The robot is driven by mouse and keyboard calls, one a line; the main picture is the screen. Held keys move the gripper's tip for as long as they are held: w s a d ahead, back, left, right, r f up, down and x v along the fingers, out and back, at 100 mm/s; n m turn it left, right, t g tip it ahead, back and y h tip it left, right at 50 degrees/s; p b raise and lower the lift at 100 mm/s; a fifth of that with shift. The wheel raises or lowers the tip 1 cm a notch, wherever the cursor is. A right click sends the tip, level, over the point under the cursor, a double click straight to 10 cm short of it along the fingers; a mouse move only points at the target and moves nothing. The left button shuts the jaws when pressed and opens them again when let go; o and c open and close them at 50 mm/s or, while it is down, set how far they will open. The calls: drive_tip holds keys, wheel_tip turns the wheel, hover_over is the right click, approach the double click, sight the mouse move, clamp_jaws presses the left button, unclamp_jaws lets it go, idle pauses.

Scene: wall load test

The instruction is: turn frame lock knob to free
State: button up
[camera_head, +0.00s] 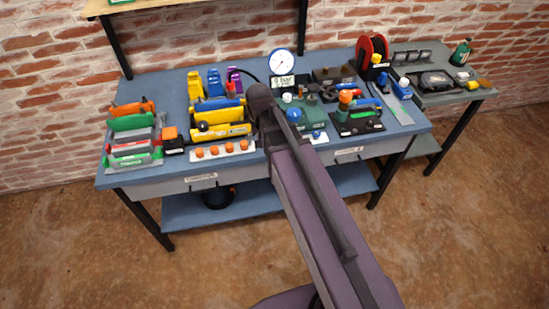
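I cannot tell for sure which part is the frame lock knob. A small black knob (203,126) sits on the front of a yellow frame-like fixture (225,124) at the middle left of the blue bench. An orange-topped knob (345,97) stands on a dark plate at the right of the bench. The lettering on the labels is too small to read. My arm rises from the lower right toward the bench, and its dark joint is over the bench's middle. My gripper does not show; the arm may be hiding it.
The blue bench (150,92) is crowded with fixtures. A round white gauge (282,63) stands at the back and a red reel (373,52) at the back right. A side table (433,98) adjoins on the right. Bare bench top shows at the back left.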

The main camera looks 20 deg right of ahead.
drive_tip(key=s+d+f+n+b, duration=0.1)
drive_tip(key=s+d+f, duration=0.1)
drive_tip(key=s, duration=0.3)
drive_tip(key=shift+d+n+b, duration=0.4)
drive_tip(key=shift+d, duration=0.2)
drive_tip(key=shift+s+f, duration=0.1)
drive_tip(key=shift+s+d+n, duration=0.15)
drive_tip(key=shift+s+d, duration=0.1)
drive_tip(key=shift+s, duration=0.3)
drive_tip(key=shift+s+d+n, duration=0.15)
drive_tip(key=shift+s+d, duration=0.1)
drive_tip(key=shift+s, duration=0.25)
